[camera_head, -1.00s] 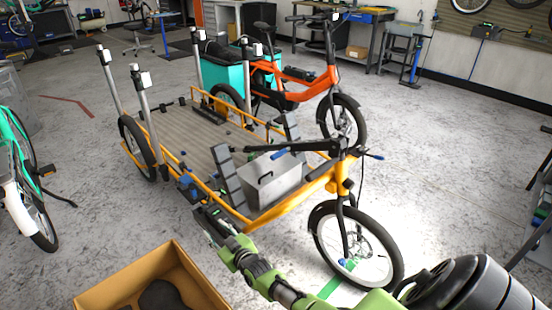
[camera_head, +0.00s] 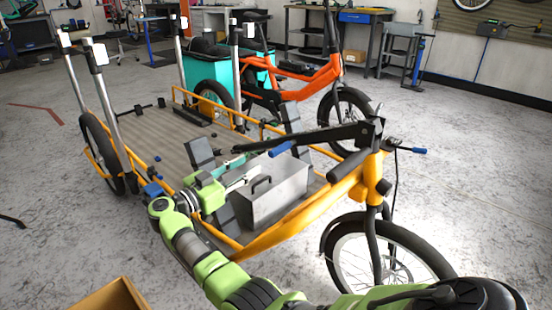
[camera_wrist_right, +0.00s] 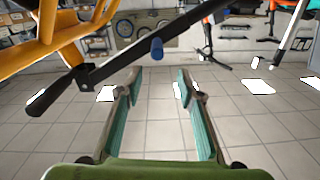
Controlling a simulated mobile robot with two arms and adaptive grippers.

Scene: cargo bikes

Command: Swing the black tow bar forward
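The black tow bar (camera_head: 325,136) in the head view runs left from the yellow cargo bike's front end, above the grey metal box. A blue grip (camera_head: 282,149) sits on it. In the right wrist view the tow bar (camera_wrist_right: 118,64) crosses the upper picture at a slant, and its blue grip (camera_wrist_right: 156,48) lies just beyond and above the fingertips. My right gripper (camera_head: 252,174) is over the bike's deck, left of the box and a little below the bar. In the wrist view the right gripper (camera_wrist_right: 160,76) has its fingers apart with nothing between them. My left gripper is not in view.
The grey box (camera_head: 270,195) stands on the deck (camera_head: 165,140) of the yellow bike, close to my right gripper. Grey posts (camera_head: 105,110) rise at its far left. An orange bike (camera_head: 310,78) stands behind. A cardboard box (camera_head: 110,298) is at the bottom left. Floor at right is clear.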

